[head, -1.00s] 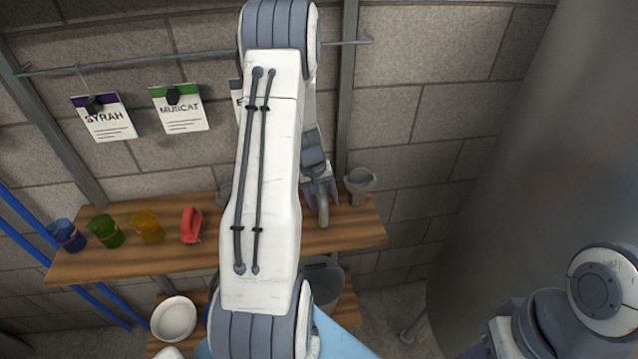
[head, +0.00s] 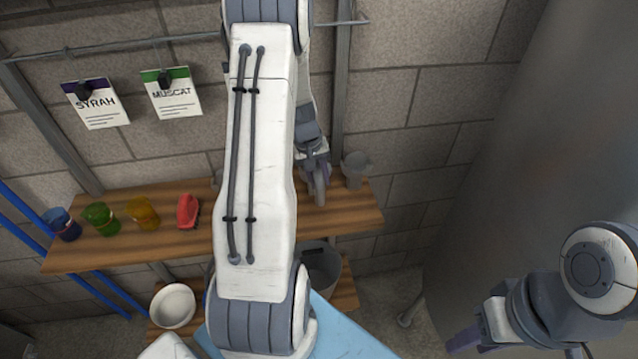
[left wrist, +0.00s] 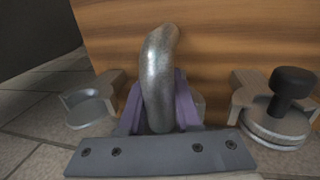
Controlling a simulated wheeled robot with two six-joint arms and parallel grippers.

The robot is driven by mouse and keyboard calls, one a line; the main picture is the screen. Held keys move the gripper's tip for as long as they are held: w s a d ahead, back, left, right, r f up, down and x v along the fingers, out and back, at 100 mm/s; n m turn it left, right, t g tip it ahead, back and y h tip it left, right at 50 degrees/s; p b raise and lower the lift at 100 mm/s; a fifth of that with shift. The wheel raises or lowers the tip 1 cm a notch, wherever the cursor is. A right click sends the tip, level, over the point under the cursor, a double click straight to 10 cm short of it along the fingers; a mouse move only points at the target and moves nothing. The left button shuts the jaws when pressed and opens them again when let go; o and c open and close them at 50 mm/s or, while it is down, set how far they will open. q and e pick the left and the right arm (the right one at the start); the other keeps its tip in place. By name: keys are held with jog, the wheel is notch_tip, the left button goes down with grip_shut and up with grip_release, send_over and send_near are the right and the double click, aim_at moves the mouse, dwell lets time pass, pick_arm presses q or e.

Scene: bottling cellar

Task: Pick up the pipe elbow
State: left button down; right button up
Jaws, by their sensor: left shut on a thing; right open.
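The pipe elbow (left wrist: 158,75) is a grey metal bent tube, upright in the left wrist view with its bend at the top. My left gripper (left wrist: 158,116) is shut on it, with one purple finger on each side of its lower part. In the head view the elbow (head: 320,190) shows small and partly covered at the right part of the wooden shelf, with my left gripper (head: 315,178) around it. I cannot tell whether it touches the shelf. My right gripper (head: 466,340) is open at the lower right, partly cut by the frame edge, far from the elbow.
The shelf (head: 120,257) also holds a grey cup-topped fitting (head: 354,168), a red object (head: 187,211) and yellow (head: 143,213), green (head: 101,218) and blue (head: 62,224) cups. A black-knobbed metal fitting (left wrist: 288,100) is beside the elbow. Below are a white bowl (head: 173,305) and grey bucket (head: 322,268).

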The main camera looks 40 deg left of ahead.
pick_arm(q)
jog(key=shift+w+r, duration=0.1)
jog(key=shift+r, duration=0.8)
jog(key=w+d+r+b, duration=0.1)
jog(key=d+r+b, duration=0.1)
jog(key=d+r, duration=0.5)
jog(key=d, duration=0.4)
jog(key=shift+w+d+b, duration=0.3)
jog(key=shift+b, duration=0.05)
